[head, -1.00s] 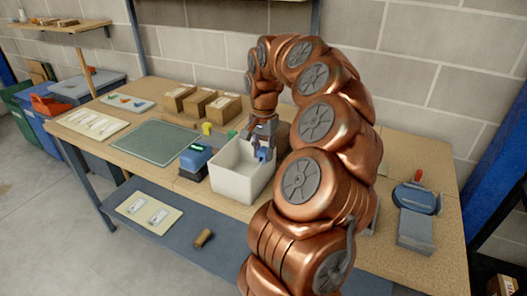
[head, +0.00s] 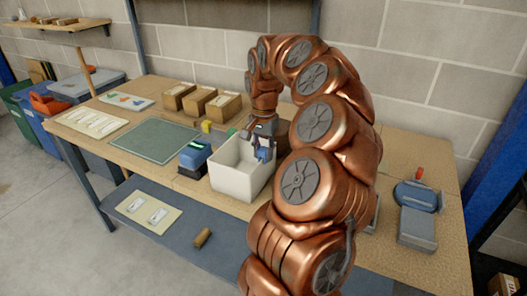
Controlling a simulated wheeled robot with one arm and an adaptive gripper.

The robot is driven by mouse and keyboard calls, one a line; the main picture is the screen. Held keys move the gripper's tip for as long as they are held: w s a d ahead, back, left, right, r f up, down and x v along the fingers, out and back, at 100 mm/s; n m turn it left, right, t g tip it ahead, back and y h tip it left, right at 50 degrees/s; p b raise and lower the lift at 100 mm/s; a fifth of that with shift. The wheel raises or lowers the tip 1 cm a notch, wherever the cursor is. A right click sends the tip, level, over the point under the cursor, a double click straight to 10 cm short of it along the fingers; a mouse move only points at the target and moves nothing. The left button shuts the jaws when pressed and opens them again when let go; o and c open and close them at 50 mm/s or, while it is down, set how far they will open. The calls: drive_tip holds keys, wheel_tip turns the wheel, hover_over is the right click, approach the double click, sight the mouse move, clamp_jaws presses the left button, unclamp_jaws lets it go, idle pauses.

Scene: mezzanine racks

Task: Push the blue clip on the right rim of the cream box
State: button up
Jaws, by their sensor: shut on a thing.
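The cream box (head: 240,183) stands on the workbench near its front edge, with its open top facing up. My gripper (head: 264,151) is over the right part of the box, pointing down at its right rim. The blue clip (head: 264,154) shows as a small blue patch between the fingertips, at the right rim. The gripper is shut on the blue clip. My arm covers the area just right of the box and part of that rim.
A blue device (head: 195,158) stands close left of the box. Behind are small cardboard boxes (head: 222,106) and a yellow block (head: 206,126). A green mat (head: 155,140) lies further left. A blue-grey tool (head: 417,198) sits at the right of the bench.

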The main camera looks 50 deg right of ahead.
drive_tip(key=shift+f+b, duration=0.35)
idle(0.3)
drive_tip(key=o, duration=0.9)
drive_tip(key=o, duration=0.3)
drive_tip(key=shift+r, duration=0.15)
drive_tip(key=shift+r+p, duration=0.5)
drive_tip(key=shift+r, duration=2.9)
